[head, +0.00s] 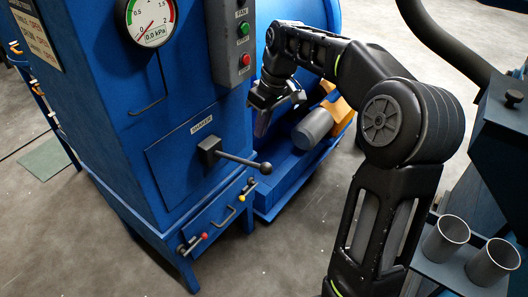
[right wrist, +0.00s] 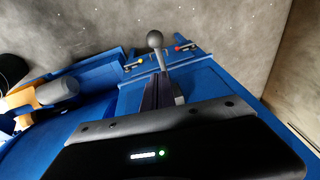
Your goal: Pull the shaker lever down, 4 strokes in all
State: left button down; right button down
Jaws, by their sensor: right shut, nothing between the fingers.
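The shaker lever (head: 238,159) is a dark rod with a round black knob, on a block below the SHAKER label of the blue cabinet. In the head view it points right and slightly down. My right gripper (head: 262,130) is shut and empty, above the knob and apart from it in the head view. In the right wrist view the lever's grey knob (right wrist: 154,39) shows just beyond the fingertips of my right gripper (right wrist: 160,78); part of the rod is hidden behind the fingers. My left gripper is not in view.
A grey cylinder (head: 312,128) lies in the blue tray behind my gripper. A pressure gauge (head: 150,22) and a button box (head: 232,40) are above. Metal cups (head: 446,238) stand right.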

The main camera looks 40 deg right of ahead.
jog(key=f, duration=0.4)
jog(key=s+f, duration=0.1)
jog(key=f, duration=0.1)
jog(key=shift+a+f+p, duration=0.15)
jog(key=shift+f+p, duration=0.2)
jog(key=shift+f, duration=0.05)
jog(key=shift+s+f, duration=0.25)
jog(key=shift+f, duration=0.2)
